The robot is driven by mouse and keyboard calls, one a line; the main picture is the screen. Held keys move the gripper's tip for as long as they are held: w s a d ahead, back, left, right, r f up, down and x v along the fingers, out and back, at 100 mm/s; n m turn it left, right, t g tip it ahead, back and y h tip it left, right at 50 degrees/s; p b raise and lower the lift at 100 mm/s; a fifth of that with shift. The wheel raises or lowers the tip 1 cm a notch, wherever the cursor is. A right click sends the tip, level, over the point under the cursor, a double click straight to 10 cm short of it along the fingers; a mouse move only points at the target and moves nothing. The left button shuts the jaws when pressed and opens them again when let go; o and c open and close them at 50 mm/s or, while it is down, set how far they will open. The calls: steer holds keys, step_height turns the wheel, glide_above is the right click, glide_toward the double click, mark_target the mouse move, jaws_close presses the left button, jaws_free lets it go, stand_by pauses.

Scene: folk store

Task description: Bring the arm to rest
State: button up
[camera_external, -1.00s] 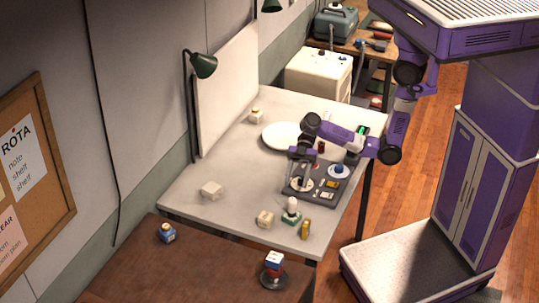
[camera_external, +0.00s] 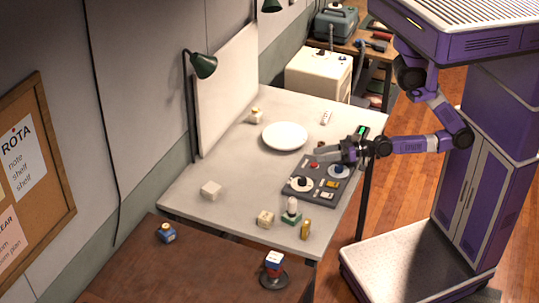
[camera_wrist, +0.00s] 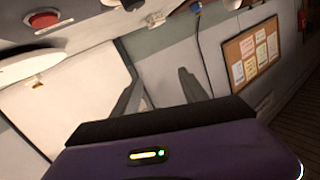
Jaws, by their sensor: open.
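My purple arm reaches in from the right in the external view, with my gripper (camera_external: 326,152) pointing left above the far part of the grey table. The gripper is open and empty. It is just above the dark control panel (camera_external: 296,188), which carries dials, a red button (camera_external: 314,164) and a blue knob. In the wrist view, two dark fingers stand apart (camera_wrist: 156,82). The view is tilted and nothing shows between them except the pale board and wall behind.
A white plate (camera_external: 285,136) lies behind the gripper to its left. Pale blocks (camera_external: 211,190), a green-based piece (camera_external: 291,212) and a brass cylinder (camera_external: 305,230) stand on the table (camera_external: 240,190).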

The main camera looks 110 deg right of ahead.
steer(key=s+a+n+y, duration=0.2)
steer(key=s+a, duration=0.1)
steer(key=s, duration=0.4)
steer(key=s+a+n+g+y+b, duration=0.1)
steer(key=s+a+n+y, duration=0.2)
steer(key=s, duration=0.5)
steer(key=shift+a+f, duration=0.3)
steer(key=shift+a, duration=0.25)
